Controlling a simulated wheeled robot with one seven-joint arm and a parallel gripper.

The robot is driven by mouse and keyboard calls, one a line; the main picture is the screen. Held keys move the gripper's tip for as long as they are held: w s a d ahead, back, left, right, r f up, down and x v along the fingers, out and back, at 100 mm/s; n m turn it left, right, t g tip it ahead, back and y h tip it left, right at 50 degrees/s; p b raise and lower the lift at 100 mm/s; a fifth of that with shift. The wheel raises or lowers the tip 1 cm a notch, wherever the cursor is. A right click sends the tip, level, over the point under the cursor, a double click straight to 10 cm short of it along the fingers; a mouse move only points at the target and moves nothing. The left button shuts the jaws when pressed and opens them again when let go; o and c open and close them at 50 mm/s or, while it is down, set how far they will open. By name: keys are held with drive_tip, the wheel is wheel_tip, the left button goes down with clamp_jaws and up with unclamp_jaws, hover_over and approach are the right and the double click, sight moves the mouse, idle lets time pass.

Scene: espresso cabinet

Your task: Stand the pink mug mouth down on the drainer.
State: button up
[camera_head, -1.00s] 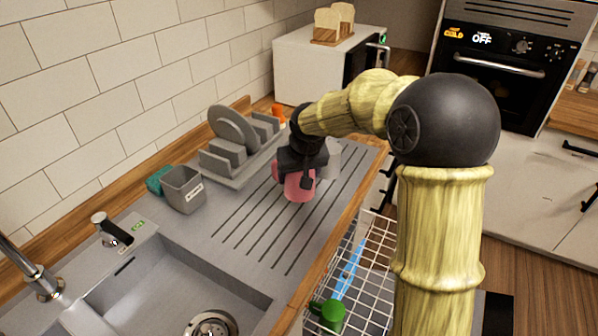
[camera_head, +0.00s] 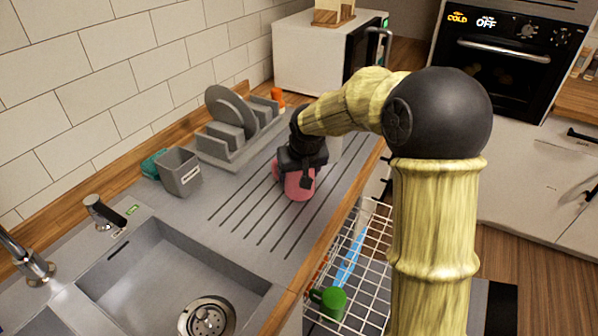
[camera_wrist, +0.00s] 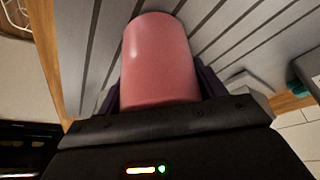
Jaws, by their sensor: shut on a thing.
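The pink mug (camera_head: 299,187) is at the ribbed grey drainer (camera_head: 245,218), beside the sink. My gripper (camera_head: 300,172) is above the mug and shut on it. In the wrist view the pink mug (camera_wrist: 160,62) is between my two dark fingers, with the drainer's grooves (camera_wrist: 215,25) behind it. The mug's mouth is not visible, and its upper part in the head view is hidden by my gripper. I cannot tell whether its lower end touches the drainer.
A grey dish rack (camera_head: 230,150) with a plate stands behind, near the wall. A grey caddy (camera_head: 180,173) is left of it. The sink (camera_head: 170,280) is at the front left. A wire basket (camera_head: 365,262) with a green mug (camera_head: 330,302) lies below the counter's right edge.

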drive_tip(key=shift+f, duration=0.35)
drive_tip(key=o, duration=1.2)
drive_tip(key=shift+o, duration=0.2)
drive_tip(key=p+v, duration=0.1)
drive_tip(key=v, duration=1.6)
drive_tip(key=shift+r, duration=0.2)
drive_tip(key=shift+s, duration=0.15)
